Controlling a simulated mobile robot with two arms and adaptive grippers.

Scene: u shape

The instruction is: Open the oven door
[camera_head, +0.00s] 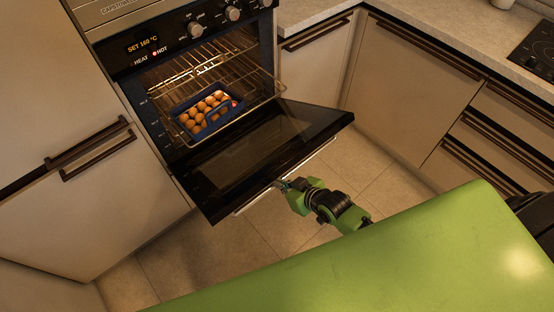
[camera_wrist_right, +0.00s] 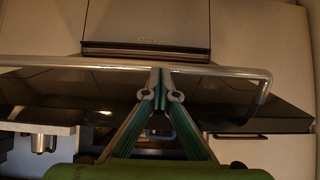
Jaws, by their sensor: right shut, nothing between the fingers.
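The oven door (camera_head: 262,150) is swung down and well open, with the lit cavity showing above it. I cannot tell its exact angle. Its metal handle (camera_head: 315,157) runs along the outer edge and crosses the upper part of the right wrist view (camera_wrist_right: 222,71). My right gripper (camera_head: 281,185) is at the handle's outer side, below it in the picture. In the wrist view its fingertips (camera_wrist_right: 160,72) are together and meet the bar's line, with nothing between them. Whether they touch the bar is unclear. My left gripper is not in view.
A blue tray (camera_head: 188,129) of round brown food sits on the wire rack (camera_head: 262,98) in the oven. Cabinets with dark handles (camera_head: 97,155) flank the oven. Tiled floor (camera_head: 275,220) is open in front of the door. A cooktop (camera_head: 538,50) is at the far right.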

